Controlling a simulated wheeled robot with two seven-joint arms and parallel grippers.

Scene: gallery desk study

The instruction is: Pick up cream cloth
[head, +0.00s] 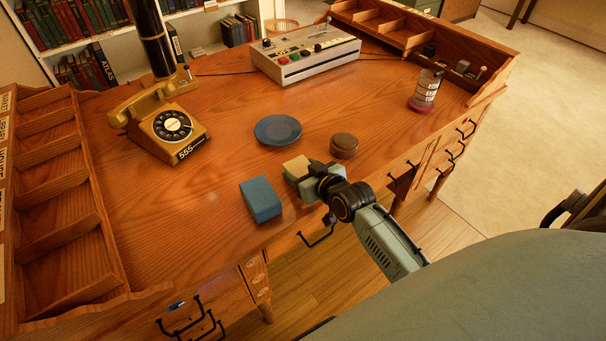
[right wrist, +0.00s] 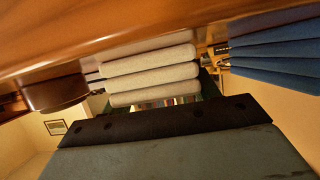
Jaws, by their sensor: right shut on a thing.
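The cream cloth (head: 295,166) is a folded stack near the front edge of the desk, between a blue cloth and a round brown lidded thing. My right gripper (head: 308,180) reaches in from the front right and is shut on the cloth's near side, hiding part of it. In the right wrist view, the cream cloth (right wrist: 150,70) shows its folded layers right in front of the gripper, close against the wooden desk top. I cannot tell whether it is lifted a little. My left gripper is not in view.
The folded blue cloth (head: 261,199) lies left of the gripper, and the brown round thing (head: 344,146) stands to the right. A blue plate (head: 278,130) lies behind. A yellow telephone (head: 172,124), a control box (head: 304,56) and a glass jar (head: 425,90) stand farther off. The left-centre desk is clear.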

